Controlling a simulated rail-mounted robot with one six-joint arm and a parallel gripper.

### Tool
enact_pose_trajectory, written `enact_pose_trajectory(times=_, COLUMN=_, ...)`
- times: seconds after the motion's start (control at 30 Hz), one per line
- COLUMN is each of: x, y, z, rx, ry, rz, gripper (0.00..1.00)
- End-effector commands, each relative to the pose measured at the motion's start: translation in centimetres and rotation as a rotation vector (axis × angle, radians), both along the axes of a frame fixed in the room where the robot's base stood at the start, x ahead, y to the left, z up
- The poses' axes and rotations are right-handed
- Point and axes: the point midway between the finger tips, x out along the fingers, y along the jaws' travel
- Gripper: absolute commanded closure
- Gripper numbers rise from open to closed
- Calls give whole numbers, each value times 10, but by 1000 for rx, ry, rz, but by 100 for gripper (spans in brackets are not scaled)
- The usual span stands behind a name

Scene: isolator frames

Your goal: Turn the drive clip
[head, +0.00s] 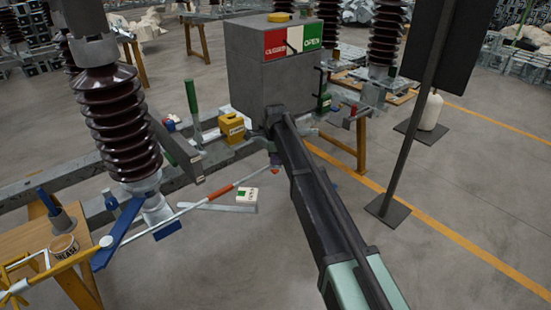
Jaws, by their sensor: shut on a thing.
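The grey drive box (272,82) stands at upper centre, with a red CLOSED and green OPEN plate and a pointer on its front. A red-and-white rod (222,191) runs from a blue lever (119,234) at the left insulator's foot to just below the box. A small reddish-purple piece at its right end looks like the drive clip (275,169). My gripper (275,160) is at this end, below the box, mostly hidden by my arm. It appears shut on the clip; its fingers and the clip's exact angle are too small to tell.
A brown ribbed insulator (120,125) stands at left. A yellow box (232,128) and a green handle (191,105) are on the grey beam. A wooden bench (35,238) with a grease tub is at lower left. A dark sign post (420,100) stands at right.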

Motion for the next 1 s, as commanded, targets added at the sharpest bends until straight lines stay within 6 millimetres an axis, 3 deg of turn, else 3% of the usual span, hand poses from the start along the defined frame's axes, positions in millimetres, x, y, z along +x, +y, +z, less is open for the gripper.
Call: enact_pose_trajectory(times=1.0, x=0, y=0, z=0, rx=0, ry=1, rz=917, gripper=100)
